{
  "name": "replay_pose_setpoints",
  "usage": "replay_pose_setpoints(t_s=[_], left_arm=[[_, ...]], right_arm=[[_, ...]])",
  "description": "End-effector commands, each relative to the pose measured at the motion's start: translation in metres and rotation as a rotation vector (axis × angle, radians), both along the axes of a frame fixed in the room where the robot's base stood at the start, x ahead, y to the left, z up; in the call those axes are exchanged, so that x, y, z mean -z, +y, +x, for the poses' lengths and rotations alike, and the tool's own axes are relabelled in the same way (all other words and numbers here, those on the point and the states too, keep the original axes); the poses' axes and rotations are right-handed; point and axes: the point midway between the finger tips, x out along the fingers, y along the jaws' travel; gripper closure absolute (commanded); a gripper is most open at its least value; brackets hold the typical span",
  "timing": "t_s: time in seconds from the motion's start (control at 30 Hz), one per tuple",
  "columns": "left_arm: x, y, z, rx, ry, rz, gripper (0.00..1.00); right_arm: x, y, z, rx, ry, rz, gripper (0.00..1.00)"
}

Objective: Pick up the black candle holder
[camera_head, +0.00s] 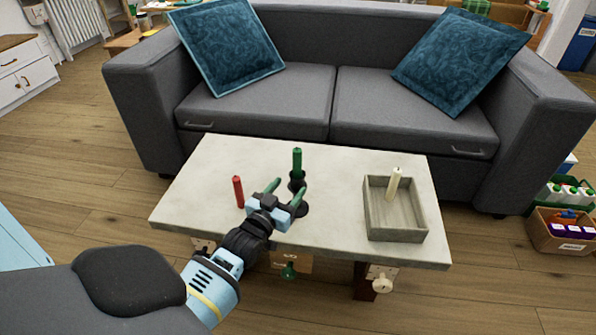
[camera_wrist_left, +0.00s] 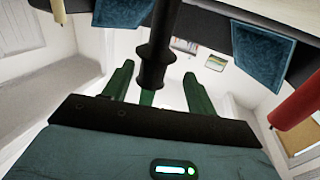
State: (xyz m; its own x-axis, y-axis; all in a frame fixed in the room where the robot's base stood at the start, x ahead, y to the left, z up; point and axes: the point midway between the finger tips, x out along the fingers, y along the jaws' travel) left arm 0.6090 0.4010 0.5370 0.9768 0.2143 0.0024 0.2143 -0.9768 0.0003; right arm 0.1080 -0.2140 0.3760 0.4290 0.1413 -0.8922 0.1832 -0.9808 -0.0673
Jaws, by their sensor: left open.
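The black candle holder (camera_head: 297,176) stands upright on the pale table (camera_head: 210,170), with a green candle (camera_head: 297,158) in its top. My left gripper (camera_head: 289,187) is open, its green fingers on either side of the holder's stem. The left wrist view is upside down; there the black holder (camera_wrist_left: 155,50) runs between the two fingers of my left gripper (camera_wrist_left: 158,80). Whether the fingers touch it cannot be told. Part of the stem is hidden by the gripper in the head view. My right gripper is not in view.
A grey tray (camera_head: 394,235) with a cream candle (camera_head: 394,184) is at the right. A grey sofa (camera_head: 265,105) is behind the table. The table's front left is bare.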

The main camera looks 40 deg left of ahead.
Motion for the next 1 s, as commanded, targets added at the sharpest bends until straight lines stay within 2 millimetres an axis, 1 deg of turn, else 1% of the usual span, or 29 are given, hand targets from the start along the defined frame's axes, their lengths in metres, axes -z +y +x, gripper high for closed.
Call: replay_pose_setpoints(t_s=[0.03, 0.1, 0.27, 0.37, 0.5, 0.63, 0.77, 0.97, 1.0], left_arm=[[0.001, 0.001, 0.006, 0.0, 0.0, 0.0, 0.43], [0.002, 0.002, 0.011, 0.0, 0.002, 0.0, 0.43], [0.0, 0.002, 0.014, 0.0, 0.001, 0.0, 0.43], [-0.001, 0.001, 0.025, 0.001, -0.001, 0.0, 0.43], [-0.004, 0.001, 0.045, 0.001, 0.001, 0.0, 0.43], [-0.003, 0.004, 0.058, 0.001, 0.003, 0.0, 0.43], [-0.005, 0.005, 0.063, 0.001, 0.002, 0.001, 0.43], [-0.006, 0.005, 0.063, 0.001, 0.002, 0.001, 0.43], [-0.006, 0.005, 0.063, 0.001, 0.002, 0.001, 0.48]], right_arm=[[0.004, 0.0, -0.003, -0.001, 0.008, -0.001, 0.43], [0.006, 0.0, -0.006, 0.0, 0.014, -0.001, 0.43], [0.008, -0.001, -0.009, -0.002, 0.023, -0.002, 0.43], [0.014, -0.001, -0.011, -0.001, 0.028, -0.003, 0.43], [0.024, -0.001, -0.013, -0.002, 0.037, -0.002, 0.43], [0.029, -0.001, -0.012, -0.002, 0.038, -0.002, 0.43], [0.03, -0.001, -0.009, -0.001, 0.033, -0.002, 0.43], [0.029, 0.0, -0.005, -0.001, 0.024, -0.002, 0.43], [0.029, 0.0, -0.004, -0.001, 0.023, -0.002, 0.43]])
